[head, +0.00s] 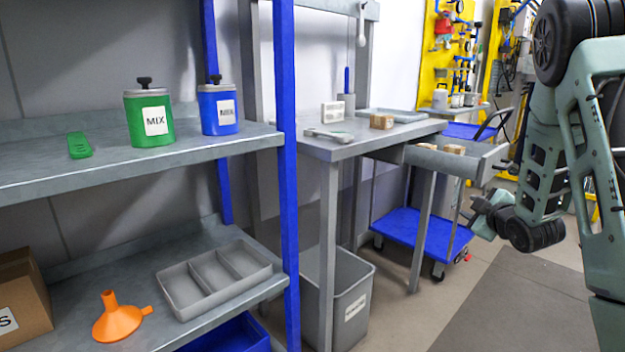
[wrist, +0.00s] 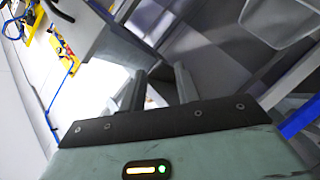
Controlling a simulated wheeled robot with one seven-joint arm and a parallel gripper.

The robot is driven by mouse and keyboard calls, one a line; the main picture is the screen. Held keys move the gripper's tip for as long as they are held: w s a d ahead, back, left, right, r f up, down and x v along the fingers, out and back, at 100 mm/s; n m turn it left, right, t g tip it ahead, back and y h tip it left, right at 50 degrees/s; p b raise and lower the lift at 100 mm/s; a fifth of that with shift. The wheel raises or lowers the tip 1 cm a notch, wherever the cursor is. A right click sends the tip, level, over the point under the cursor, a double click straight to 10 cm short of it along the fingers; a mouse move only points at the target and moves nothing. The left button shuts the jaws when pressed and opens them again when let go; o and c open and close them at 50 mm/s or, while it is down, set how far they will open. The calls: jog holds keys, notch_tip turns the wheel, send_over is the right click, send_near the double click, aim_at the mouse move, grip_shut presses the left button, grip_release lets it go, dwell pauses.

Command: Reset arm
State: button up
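My arm stands at the right side of the head view, folded, with its elbow high and its forearm hanging down. My gripper (head: 474,212) is at its lower end, in front of the blue cart and below the open drawer of the workbench. In the wrist view my gripper (wrist: 160,72) shows two dark fingers set apart, with nothing between them. The wrist view is tilted.
The workbench (head: 345,150) has an open drawer (head: 432,161). A blue cart (head: 425,240) stands behind my gripper. A shelf (head: 190,163) at left holds a green MIX drum (head: 150,132) and a blue drum (head: 218,118). Floor (head: 510,310) at lower right is clear.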

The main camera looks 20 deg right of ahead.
jog(key=a+f+m+g+y, duration=0.15)
jog(key=a+g+y, duration=0.4)
jog(key=a, duration=2.55)
jog(key=s+a+g+y, duration=0.1)
jog(key=s+a+g, duration=0.4)
jog(key=s+a, duration=0.8)
jog(key=s+a+n+g, duration=0.2)
jog(key=s+a+g, duration=0.15)
jog(key=s, duration=1.05)
notch_tip(320, 180, up, 27)
jog(key=s+h+p, duration=0.1)
jog(key=p, duration=2.5)
jog(key=shift+s+a+f, duration=0.2)
jog(key=shift+a, duration=0.2)
